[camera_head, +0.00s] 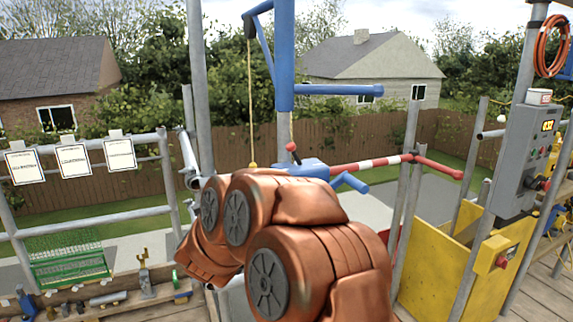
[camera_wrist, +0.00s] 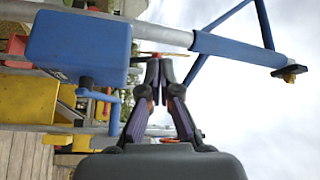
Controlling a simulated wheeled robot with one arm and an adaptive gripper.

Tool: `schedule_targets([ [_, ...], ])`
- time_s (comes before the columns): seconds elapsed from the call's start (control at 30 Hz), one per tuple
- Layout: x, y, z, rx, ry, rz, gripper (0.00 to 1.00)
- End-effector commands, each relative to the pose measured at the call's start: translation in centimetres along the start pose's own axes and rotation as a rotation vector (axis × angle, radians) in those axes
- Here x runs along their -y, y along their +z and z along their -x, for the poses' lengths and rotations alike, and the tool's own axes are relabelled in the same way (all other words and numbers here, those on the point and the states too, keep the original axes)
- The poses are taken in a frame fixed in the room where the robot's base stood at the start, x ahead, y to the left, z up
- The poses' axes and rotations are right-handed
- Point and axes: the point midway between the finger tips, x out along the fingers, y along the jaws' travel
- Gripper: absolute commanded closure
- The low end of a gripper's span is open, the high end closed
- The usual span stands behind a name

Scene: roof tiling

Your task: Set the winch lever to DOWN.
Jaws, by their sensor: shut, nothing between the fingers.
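The blue winch box (camera_head: 300,168) is on the blue post (camera_head: 285,60), partly hidden behind my copper-coloured arm. A lever with a red knob (camera_head: 291,147) stands up from it. In the wrist view, turned on its side, the winch box (camera_wrist: 78,45) is large at upper left. My gripper (camera_wrist: 160,62) is shut, its tips just right of the box. A thin yellow-red piece shows by the tips; I cannot tell whether it is lever or rope, or whether they touch. No lever markings are readable. My gripper is hidden in the head view.
A blue crank handle (camera_head: 350,182) sticks out from the winch, and a red-and-white bar (camera_head: 370,164) runs to the right. A yellow rope (camera_head: 251,100) hangs left of the post. A grey control box (camera_head: 522,150) stands at right.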

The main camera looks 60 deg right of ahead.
Motion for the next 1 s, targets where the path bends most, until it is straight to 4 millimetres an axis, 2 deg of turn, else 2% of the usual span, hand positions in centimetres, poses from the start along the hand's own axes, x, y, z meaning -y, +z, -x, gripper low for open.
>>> schedule_targets([
  [0.03, -1.0, -1.2, -0.4, -0.053, -0.008, -0.008, 1.00],
  [0.1, -1.4, -2.9, -0.7, -0.117, -0.022, -0.020, 1.00],
  [0.27, -1.8, -4.8, -1.0, -0.188, -0.040, -0.029, 1.00],
  [0.73, -1.7, -5.1, -1.5, -0.196, -0.041, -0.030, 1.00],
  [0.87, -1.6, -5.4, -2.9, -0.196, -0.041, -0.028, 1.00],
  [1.0, -1.3, -5.9, -5.0, -0.199, -0.044, -0.030, 1.00],
])
